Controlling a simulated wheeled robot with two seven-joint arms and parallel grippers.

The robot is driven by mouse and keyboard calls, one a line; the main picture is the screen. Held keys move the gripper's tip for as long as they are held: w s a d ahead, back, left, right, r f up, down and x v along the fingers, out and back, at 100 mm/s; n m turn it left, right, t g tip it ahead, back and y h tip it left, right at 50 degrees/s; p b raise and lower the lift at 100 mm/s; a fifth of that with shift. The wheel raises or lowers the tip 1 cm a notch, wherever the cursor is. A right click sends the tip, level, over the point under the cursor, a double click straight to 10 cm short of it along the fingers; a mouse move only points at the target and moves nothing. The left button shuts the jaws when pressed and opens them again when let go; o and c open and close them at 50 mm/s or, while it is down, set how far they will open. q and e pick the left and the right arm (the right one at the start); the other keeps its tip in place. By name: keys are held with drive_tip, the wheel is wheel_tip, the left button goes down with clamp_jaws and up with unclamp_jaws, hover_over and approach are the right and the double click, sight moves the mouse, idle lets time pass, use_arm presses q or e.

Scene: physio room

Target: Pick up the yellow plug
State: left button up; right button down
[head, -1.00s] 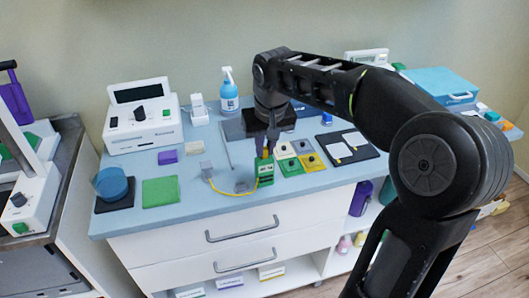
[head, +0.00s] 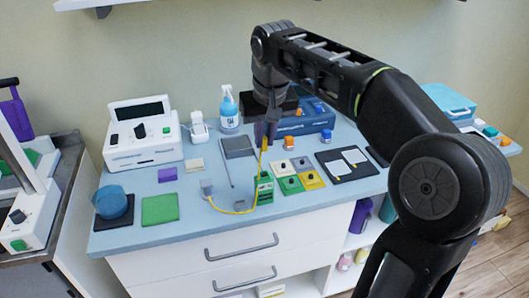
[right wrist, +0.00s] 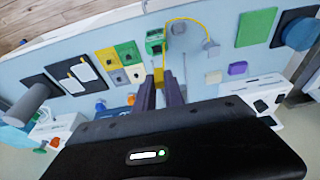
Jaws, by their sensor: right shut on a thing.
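The yellow plug (head: 264,149) is between the fingers of my right gripper (head: 266,138), which is shut on it. It also shows in the right wrist view (right wrist: 158,76), between the two dark fingers of the gripper (right wrist: 161,94). A small green block (head: 264,189) stands directly below the plug on the blue worktop. I cannot tell whether the plug's lower end is clear of the block. My left gripper is not in view.
Green, white and yellow switch tiles (head: 290,185) lie right of the block, beside a black tray (head: 334,172). A blue case (head: 313,118) and a spray bottle (head: 229,112) stand behind. A purple block (head: 167,174) and green pad (head: 160,209) lie left. The worktop's front edge is close.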

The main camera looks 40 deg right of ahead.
drive_tip(key=shift+r, duration=0.85)
